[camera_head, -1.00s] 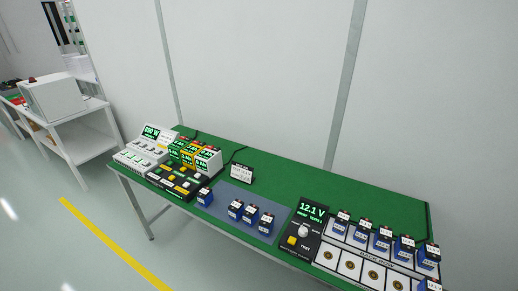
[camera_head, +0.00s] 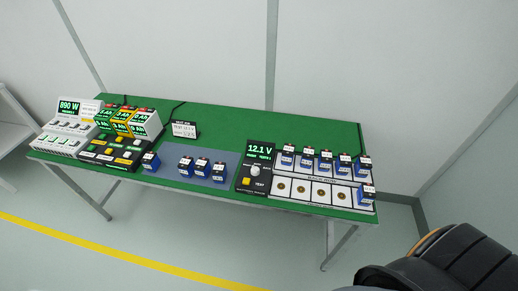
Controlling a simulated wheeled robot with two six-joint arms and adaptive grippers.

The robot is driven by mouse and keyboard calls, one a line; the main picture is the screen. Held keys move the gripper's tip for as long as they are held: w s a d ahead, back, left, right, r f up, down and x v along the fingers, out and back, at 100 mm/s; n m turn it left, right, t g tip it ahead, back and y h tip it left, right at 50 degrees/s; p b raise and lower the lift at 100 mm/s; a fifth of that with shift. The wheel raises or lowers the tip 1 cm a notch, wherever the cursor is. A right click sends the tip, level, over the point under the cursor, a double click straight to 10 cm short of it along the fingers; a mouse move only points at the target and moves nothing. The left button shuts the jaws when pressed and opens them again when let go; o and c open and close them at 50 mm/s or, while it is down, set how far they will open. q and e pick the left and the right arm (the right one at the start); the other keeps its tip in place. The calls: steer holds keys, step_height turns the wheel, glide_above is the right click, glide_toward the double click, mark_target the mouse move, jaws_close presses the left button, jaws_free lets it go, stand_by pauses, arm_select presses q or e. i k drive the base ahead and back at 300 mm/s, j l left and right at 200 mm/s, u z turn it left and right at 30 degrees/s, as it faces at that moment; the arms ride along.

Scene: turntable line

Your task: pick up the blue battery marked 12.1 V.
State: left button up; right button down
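Several small blue batteries with white labels stand on the green table. Three are on the grey-blue mat: left (camera_head: 186,168), middle (camera_head: 202,168) and right (camera_head: 218,173). One (camera_head: 150,162) stands at the mat's left edge. A back row on the white rack starts with a battery (camera_head: 288,158) at left and ends with one (camera_head: 363,168) at right. Another (camera_head: 367,195) stands in the rack's front row at right. Their labels are too small to read. The black tester (camera_head: 257,166) shows 12.1 V in green. Neither gripper is in view.
The green table (camera_head: 230,115) has bare room along its back. A white power unit (camera_head: 65,130), yellow and white packs (camera_head: 125,120) and a black charger (camera_head: 110,152) crowd its left end. A small sign (camera_head: 184,130) stands behind the mat. A black part of mine fills the lower right.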

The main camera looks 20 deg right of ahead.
mark_target(366, 193)
steer(key=z, duration=1.95)
